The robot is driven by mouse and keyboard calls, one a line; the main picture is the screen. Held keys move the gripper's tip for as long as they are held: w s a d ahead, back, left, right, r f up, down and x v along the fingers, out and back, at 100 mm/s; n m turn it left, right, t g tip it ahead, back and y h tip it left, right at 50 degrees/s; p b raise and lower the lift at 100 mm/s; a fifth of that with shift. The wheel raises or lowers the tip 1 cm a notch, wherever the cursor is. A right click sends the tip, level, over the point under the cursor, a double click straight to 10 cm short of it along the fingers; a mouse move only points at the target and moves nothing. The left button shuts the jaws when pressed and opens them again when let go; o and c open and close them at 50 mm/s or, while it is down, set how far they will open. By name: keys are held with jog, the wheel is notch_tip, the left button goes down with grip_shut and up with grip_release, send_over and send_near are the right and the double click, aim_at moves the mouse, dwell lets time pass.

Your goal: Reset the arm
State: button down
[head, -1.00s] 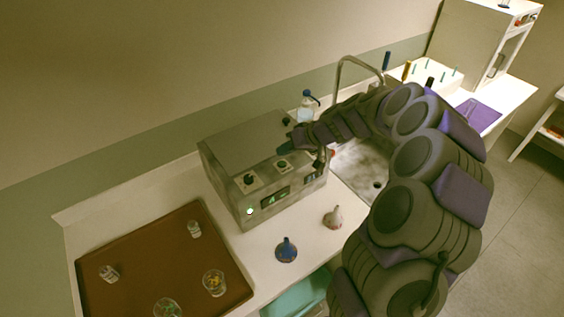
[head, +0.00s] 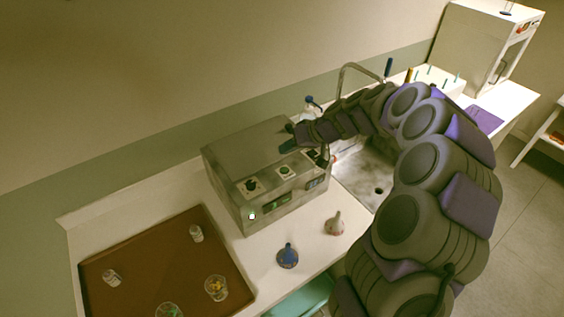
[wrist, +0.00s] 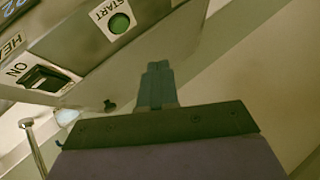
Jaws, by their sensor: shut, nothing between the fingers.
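My gripper (head: 287,147) is at the end of my arm, over the right part of the grey metal machine (head: 245,150) on the counter. In the wrist view my gripper (wrist: 156,68) has its fingers together and holds nothing. The machine's front panel shows beyond it, with a green START button (wrist: 119,23) and a black ON switch (wrist: 46,78). The fingertips appear apart from the button. My arm hides part of the sink and the machine's right end.
A brown tray (head: 150,270) with several small glass containers is at the left. A blue flask (head: 288,257) and a pale flask (head: 334,224) stand before the machine. A sink (head: 372,188) with a tap and a blue-capped bottle (head: 310,107) are at the right.

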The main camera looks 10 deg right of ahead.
jog(key=s+a+r+g+h+b, duration=0.1)
jog(key=s+a, duration=0.2)
jog(key=s, duration=0.4)
jog(key=s+a+r+n+g+h, duration=0.1)
jog(key=s+a+r+g, duration=0.15)
jog(key=s, duration=0.45)
jog(key=s+a+r+g+b, duration=0.1)
jog(key=s+a, duration=0.2)
jog(key=s, duration=0.4)
jog(key=s+d+f+m+g+h, duration=0.1)
jog(key=s+d+h, duration=0.2)
jog(key=s, duration=0.8)
jog(key=s+d+f+m+g+h+b, duration=0.1)
jog(key=s+d, duration=0.3)
jog(key=s, duration=0.7)
jog(key=shift+s+d+f+m+h, duration=0.35)
jog(key=shift+f+m+h, duration=0.35)
jog(key=shift+m+h, duration=0.15)
jog(key=shift+a, duration=0.1)
dwell(2.8)
